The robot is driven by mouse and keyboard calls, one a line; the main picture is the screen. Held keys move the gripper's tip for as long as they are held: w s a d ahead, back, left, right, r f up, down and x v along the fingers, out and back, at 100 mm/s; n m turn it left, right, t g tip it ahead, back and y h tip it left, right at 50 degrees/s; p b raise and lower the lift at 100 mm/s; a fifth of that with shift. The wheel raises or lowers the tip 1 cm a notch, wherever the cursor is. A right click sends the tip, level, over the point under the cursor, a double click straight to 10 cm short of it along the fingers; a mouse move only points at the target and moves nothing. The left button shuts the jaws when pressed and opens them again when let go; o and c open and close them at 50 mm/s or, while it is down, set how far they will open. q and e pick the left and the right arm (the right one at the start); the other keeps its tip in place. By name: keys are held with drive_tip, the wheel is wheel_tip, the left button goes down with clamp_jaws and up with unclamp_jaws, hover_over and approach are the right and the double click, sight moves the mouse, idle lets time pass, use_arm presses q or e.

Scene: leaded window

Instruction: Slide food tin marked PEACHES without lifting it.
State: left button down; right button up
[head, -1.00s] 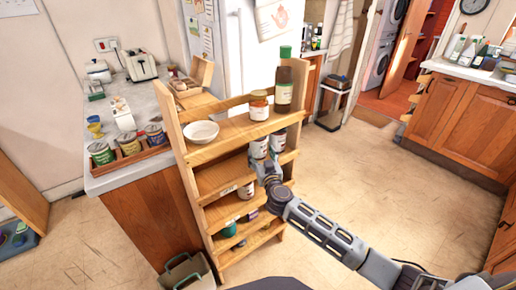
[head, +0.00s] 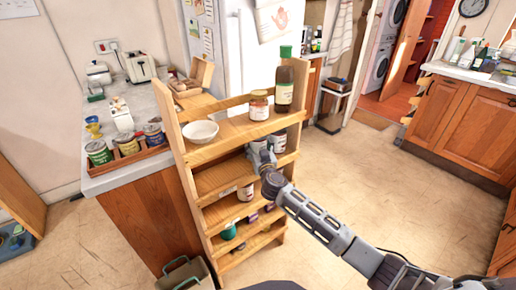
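Two pale tins stand side by side on the second shelf of the wooden rack (head: 222,181): a left tin (head: 257,145) and a right tin (head: 278,141). Their labels are too small to read, so I cannot tell which is marked PEACHES. My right gripper (head: 262,158) reaches in from the right at that shelf, in front of the left tin and hiding its lower part. I cannot tell whether it touches the tin or whether its fingers are open. My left gripper is not in view.
The top shelf holds a white bowl (head: 200,132), a jar (head: 258,105) and a brown bottle (head: 284,86). Lower shelves hold more tins and a green item (head: 229,231). Left of the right gripper, the second shelf is bare. Several tins stand in a counter tray (head: 142,155).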

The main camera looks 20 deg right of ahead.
drive_tip(key=c, duration=1)
